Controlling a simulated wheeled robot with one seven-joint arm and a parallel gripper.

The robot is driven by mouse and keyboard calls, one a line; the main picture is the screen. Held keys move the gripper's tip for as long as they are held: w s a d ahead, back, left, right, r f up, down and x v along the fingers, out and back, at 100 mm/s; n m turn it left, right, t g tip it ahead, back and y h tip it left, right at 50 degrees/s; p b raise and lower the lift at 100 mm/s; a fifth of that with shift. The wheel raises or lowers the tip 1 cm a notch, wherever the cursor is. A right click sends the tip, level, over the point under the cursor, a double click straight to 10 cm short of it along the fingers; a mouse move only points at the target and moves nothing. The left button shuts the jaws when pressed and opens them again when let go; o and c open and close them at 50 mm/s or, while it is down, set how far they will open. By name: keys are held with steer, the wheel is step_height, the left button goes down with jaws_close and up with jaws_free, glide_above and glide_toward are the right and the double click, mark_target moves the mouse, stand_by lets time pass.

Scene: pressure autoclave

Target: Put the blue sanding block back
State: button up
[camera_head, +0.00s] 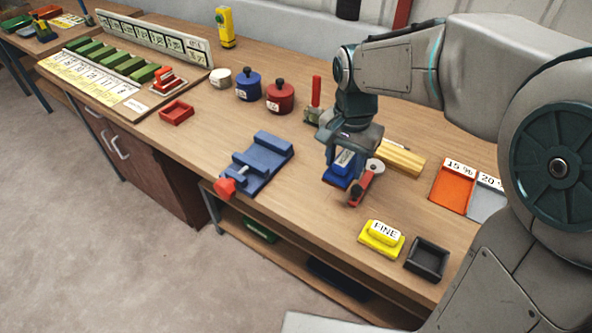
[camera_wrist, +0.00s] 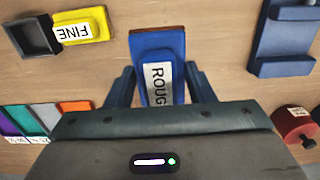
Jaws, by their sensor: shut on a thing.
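The blue sanding block (camera_head: 338,181), with a white label reading "ROUG" as far as it shows, is between the fingers of my gripper (camera_head: 346,158). In the wrist view the block (camera_wrist: 155,46) sits between the two fingers of my gripper (camera_wrist: 162,85), which is shut on it. Its lower end is close to the bench top; I cannot tell whether it touches. The yellow block marked FINE (camera_head: 384,233) lies nearer the bench's front edge, beside an empty black tray (camera_head: 427,260). Both also show at the wrist view's top left.
A blue vise (camera_head: 262,160) with a red handle stands left of my gripper. A red clamp-like tool (camera_head: 362,187) and yellow bars (camera_head: 400,158) are close on the right. Orange (camera_head: 452,188) and grey trays lie further right. Red (camera_head: 280,98) and blue (camera_head: 248,85) pots stand behind.

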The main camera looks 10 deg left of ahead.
steer(key=shift+w+a+f, duration=0.15)
steer(key=shift+w+a, duration=0.05)
steer(key=shift+a, duration=0.1)
steer(key=p, duration=0.1)
glide_above(291, 192)
step_height(291, 192, down, 7)
steer(key=shift+r, duration=0.15)
steer(key=shift+f, duration=1.95)
steer(key=shift+f, duration=0.15)
steer(key=o, duration=0.9)
steer(key=shift+o, duration=0.2)
step_height(291, 192, up, 12)
